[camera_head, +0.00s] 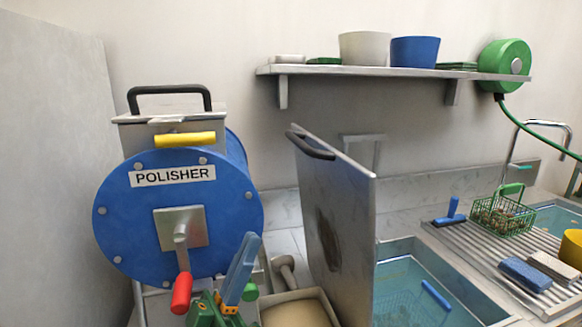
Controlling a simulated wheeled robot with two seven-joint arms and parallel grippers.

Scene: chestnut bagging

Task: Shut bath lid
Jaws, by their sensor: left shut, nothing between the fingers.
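The bath lid (345,215) is a grey panel standing open, steeply upright, at the left side of the bath. Its black handle (312,144) is near the top left edge. The bath (382,318) is open, with bluish water and a basket with a blue handle in it. My left gripper (246,243) has blue fingers, shut and empty. It shows in front of the polisher, to the left of the lid and apart from it. My right gripper is not in view.
A blue drum polisher (125,225) with a red crank knob stands at left. The ribbed drainboard (462,240) at right holds a green basket (503,215), a blue squeegee (449,212) and sponges. A shelf (390,72) hangs above.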

